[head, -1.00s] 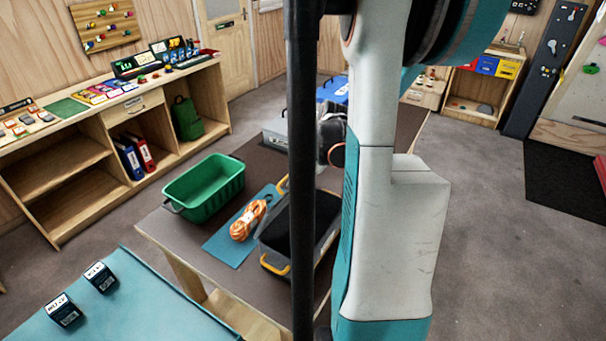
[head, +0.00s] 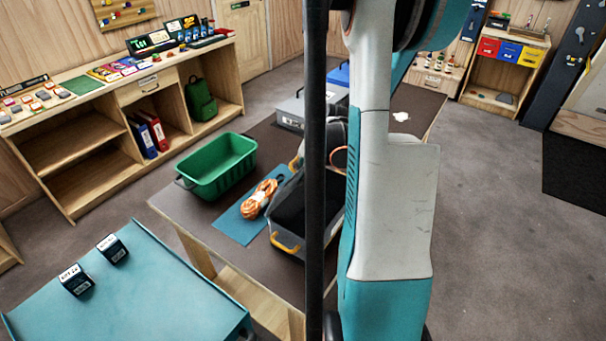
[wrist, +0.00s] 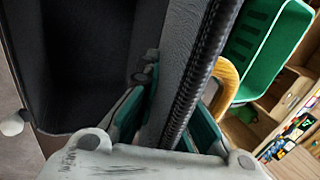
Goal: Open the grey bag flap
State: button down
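The grey bag (head: 288,240) with yellow-orange handles lies on the dark table, its dark interior (wrist: 75,60) showing from above. My arm and a dark column cover its right part in the head view. In the wrist view a grey panel (wrist: 172,75) with a black ribbed edge (wrist: 205,65), which looks like the bag flap, runs down between the fingers of my gripper (wrist: 165,120). One finger is on each side of it. The contact at the fingertips is hidden, so I cannot tell whether they grip it. In the head view the gripper is mostly hidden behind the column.
A green crate (head: 216,166) and an orange rope coil (head: 259,198) on a blue mat (head: 236,224) are left of the bag. A grey case (head: 291,112) is behind it. A teal table (head: 150,300) with two small dark boxes stands at front left. Floor is clear at right.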

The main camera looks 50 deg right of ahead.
jog(key=shift+w+r, duration=0.15)
jog(key=shift+w, duration=0.25)
jog(key=c, duration=2.2)
grip_release()
jog(key=shift+w, duration=0.15)
jog(key=o, duration=0.6)
jog(key=shift+c, duration=0.2)
jog(key=o, duration=0.6)
jog(key=shift+r, duration=0.1)
